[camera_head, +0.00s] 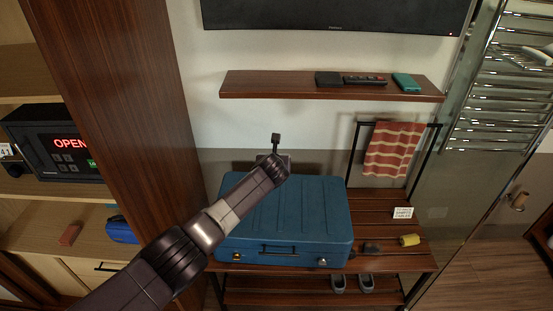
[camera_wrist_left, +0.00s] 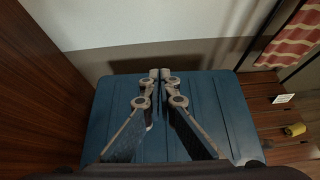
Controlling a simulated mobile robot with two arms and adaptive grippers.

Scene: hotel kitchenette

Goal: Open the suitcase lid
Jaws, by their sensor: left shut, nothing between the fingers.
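The blue suitcase (camera_head: 318,215) lies flat on the slatted wooden rack with its lid down. Its dark handle (camera_head: 280,250) and two metal latches are on the front side. My left arm reaches across the suitcase's left part in the head view. My left gripper (camera_head: 276,139) shows near the suitcase's back edge, shut and empty. In the left wrist view its fingertips (camera_wrist_left: 160,73) meet in front of the back edge of the suitcase (camera_wrist_left: 231,115); I cannot tell whether they touch it. The arm hides part of the lid. My right gripper is not in view.
The slatted rack (camera_head: 395,262) also holds a yellow roll (camera_head: 410,240) and a small white sign (camera_head: 402,213). A wooden wall shelf (camera_head: 300,91) hangs above. A wooden panel (camera_head: 125,100) stands left, and a striped towel (camera_head: 393,150) hangs right.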

